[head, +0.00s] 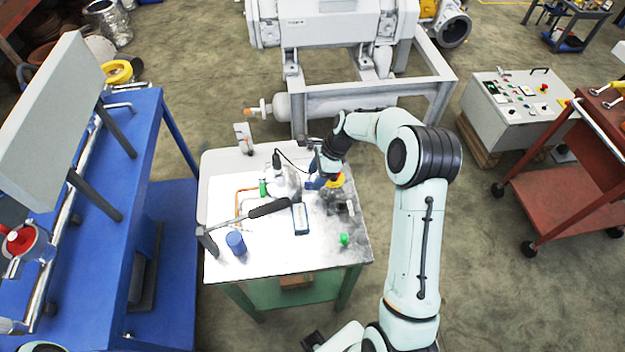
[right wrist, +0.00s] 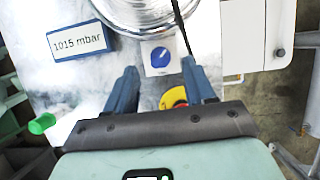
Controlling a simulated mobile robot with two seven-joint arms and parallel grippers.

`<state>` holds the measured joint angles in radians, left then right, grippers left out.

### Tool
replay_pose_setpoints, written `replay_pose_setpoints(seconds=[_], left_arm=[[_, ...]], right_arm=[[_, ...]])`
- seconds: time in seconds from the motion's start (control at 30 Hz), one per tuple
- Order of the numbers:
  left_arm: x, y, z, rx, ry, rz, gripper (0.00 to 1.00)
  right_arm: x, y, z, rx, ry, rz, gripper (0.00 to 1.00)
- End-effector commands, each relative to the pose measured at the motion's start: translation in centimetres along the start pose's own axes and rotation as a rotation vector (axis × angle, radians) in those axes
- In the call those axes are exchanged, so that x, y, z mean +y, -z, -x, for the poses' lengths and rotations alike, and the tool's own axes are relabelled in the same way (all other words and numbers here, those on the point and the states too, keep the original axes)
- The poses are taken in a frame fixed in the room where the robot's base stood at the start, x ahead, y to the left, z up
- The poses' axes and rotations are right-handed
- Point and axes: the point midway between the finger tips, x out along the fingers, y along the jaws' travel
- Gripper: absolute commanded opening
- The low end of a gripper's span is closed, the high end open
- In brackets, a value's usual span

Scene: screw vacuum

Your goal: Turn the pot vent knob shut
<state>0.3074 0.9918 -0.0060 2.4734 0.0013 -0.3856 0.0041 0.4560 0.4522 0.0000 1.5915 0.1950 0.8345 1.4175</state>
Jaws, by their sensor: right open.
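The blue knob (right wrist: 160,57) sits on a small white plate beside the round silver pot (right wrist: 150,12), with a pale mark on its face. My right gripper (right wrist: 159,67) is open, its two blue fingers pointing toward the knob, one to each side. No contact with the knob shows, and the height gap cannot be told. In the head view my right gripper (head: 318,181) is over the back right part of the bench, by the pot (head: 287,184), and hides the knob. My left gripper is not in view.
A red and yellow button (right wrist: 175,97) lies between my fingers, nearer the palm. A display reading 1015 mbar (right wrist: 77,42) and a green part (right wrist: 42,123) are to the left. A dark cable (right wrist: 181,28) runs by the pot. A black-handled tool (head: 270,207) lies on the bench (head: 270,262).

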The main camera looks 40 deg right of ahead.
Motion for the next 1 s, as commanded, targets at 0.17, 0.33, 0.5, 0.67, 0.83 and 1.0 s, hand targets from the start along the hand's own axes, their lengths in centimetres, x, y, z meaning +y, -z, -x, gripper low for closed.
replay_pose_setpoints(seconds=[0.17, 0.33, 0.5, 0.67, 0.83, 1.0], left_arm=[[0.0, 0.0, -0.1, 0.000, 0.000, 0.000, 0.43], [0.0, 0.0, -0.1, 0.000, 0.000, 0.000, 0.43], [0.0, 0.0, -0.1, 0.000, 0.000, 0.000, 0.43], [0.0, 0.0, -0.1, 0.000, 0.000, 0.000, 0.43], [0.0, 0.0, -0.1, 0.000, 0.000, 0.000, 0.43], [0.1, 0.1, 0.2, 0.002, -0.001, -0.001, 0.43]], right_arm=[[0.0, 0.1, -2.1, 0.000, -0.001, 0.000, 0.54], [0.0, 0.0, -2.8, 0.000, 0.000, 0.000, 0.54], [0.0, 0.0, -2.8, 0.000, 0.001, 0.000, 0.54], [0.0, 0.0, -2.8, 0.000, 0.001, 0.000, 0.22], [0.0, 0.0, -2.8, 0.000, 0.001, 0.000, 0.00], [-0.1, 0.0, -2.7, 0.000, -0.006, 0.018, 0.00]])
